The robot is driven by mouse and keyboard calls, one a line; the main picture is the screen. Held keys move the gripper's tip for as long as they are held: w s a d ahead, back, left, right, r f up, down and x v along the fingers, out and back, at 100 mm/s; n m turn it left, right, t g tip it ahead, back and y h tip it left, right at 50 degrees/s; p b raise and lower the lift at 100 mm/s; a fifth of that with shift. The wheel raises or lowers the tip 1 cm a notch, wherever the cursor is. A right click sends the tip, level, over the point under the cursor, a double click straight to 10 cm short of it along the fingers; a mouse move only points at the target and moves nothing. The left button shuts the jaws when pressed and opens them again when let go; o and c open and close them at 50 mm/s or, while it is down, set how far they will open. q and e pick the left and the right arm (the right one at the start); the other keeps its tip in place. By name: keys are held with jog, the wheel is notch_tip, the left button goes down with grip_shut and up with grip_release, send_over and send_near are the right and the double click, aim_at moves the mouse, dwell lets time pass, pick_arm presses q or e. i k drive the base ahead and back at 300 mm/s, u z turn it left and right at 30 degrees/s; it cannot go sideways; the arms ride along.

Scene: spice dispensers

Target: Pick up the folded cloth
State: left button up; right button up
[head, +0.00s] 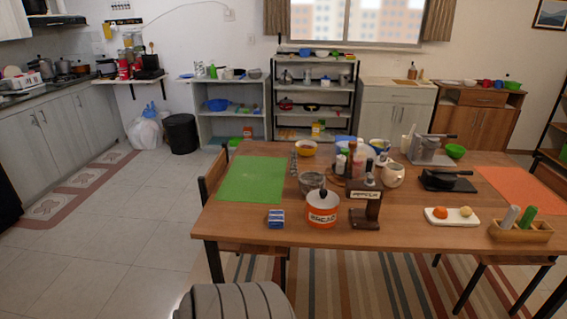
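I cannot make out a folded cloth for certain in the head view. A flat green mat or cloth (250,180) lies at the left end of the wooden table (255,232). A flat orange mat or cloth (522,190) lies at the table's right end. Neither shows clear folds. Neither of my grippers is in view.
The floor (110,240) at left is clear.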

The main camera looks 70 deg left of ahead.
aim_at(275, 221)
jog(key=u, duration=0.5)
jog(key=i, duration=0.95)
jog(key=u, duration=0.75)
